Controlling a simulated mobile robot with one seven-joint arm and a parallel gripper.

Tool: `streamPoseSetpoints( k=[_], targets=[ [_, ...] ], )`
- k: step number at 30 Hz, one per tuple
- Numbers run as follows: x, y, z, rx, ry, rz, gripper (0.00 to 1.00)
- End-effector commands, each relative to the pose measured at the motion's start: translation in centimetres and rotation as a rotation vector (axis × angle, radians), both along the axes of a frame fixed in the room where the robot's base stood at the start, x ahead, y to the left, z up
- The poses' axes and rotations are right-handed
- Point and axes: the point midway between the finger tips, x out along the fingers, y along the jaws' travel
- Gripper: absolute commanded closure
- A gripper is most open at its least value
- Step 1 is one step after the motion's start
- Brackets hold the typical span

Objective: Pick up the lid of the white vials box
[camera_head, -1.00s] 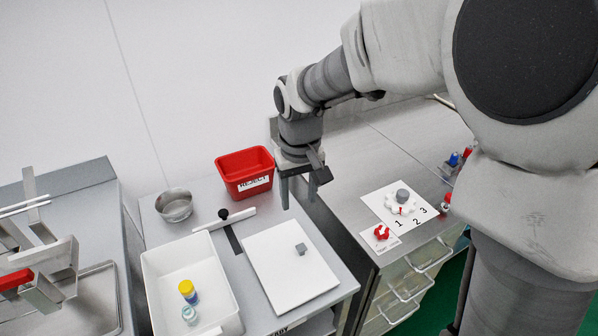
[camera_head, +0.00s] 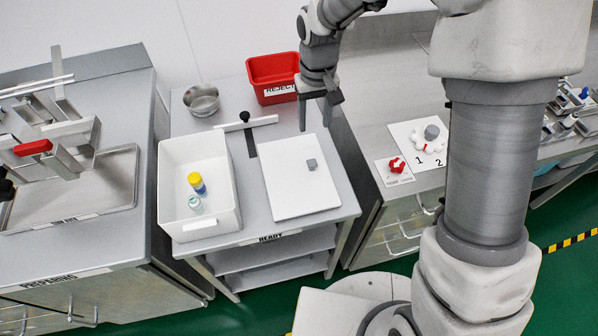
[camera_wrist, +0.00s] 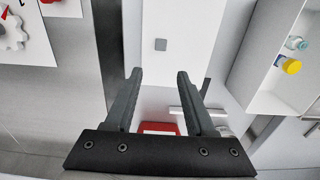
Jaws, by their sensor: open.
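The box is uncovered and holds a yellow-capped vial (camera_head: 197,183) and a pale-capped vial (camera_head: 195,203). My gripper (camera_head: 315,126) is open and empty, fingers pointing down, above the lid's far edge. In the wrist view, the lid (camera_wrist: 195,20) and knob (camera_wrist: 160,44) lie ahead of my open fingertips (camera_wrist: 159,76), with the knob roughly centred between them.
A red reject bin (camera_head: 272,78) and a metal bowl (camera_head: 201,99) stand at the back. A black-knobbed T-shaped tool (camera_head: 250,135) lies between box and lid. A numbered card with a white rotor (camera_head: 428,140) is on the right counter. A metal rack (camera_head: 60,140) stands left.

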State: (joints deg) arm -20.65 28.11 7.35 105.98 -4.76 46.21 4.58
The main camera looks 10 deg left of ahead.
Motion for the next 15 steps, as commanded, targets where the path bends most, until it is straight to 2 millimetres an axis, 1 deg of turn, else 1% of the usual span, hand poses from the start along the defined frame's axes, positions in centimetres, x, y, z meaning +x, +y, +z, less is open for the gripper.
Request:
streamPoseSetpoints(
  k=[1, 9, 12, 15],
  targets=[
    [-0.1, 0.0, -1.4, -0.003, 0.006, 0.001, 0.45],
    [-0.1, -0.1, -7.1, -0.002, 0.004, -0.001, 0.45],
    [-0.1, -0.1, -8.6, -0.001, 0.003, -0.002, 0.45],
    [-0.1, 0.0, -9.5, 0.000, 0.001, -0.001, 0.45]
  ],
)
